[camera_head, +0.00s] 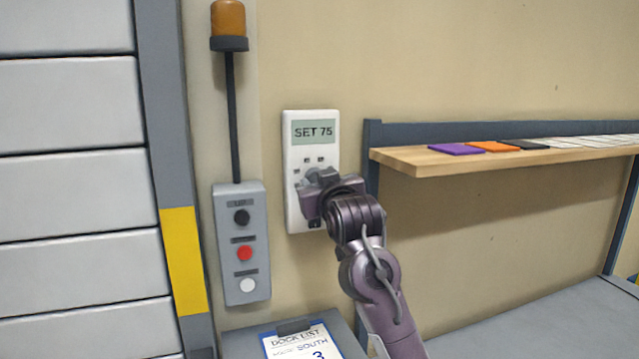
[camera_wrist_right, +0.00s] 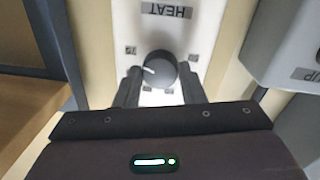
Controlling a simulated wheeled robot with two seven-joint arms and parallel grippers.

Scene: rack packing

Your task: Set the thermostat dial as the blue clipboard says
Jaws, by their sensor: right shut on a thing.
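The thermostat (camera_head: 311,130) is a white upright panel on the wall. Its grey display reads "SET 75" in the head view. In the right wrist view the panel (camera_wrist_right: 125,20) appears upside down, with "HEAT" on its label. My right gripper (camera_head: 318,182) is at the lower half of the panel. In the right wrist view its fingers (camera_wrist_right: 161,84) are shut on the round dark dial (camera_wrist_right: 160,66), one on each side. The dial's white pointer line points left in that view. A blue-edged clipboard (camera_head: 312,347) reads "DOCK LIST", "SOUTH" and "3"; its lower part is cut off.
A grey button box (camera_head: 240,270) with black, red and white buttons is left of the thermostat, below an amber lamp (camera_head: 228,18). A wooden shelf (camera_head: 420,163) with coloured flat pieces is at right. A grey surface (camera_head: 550,325) below it is clear.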

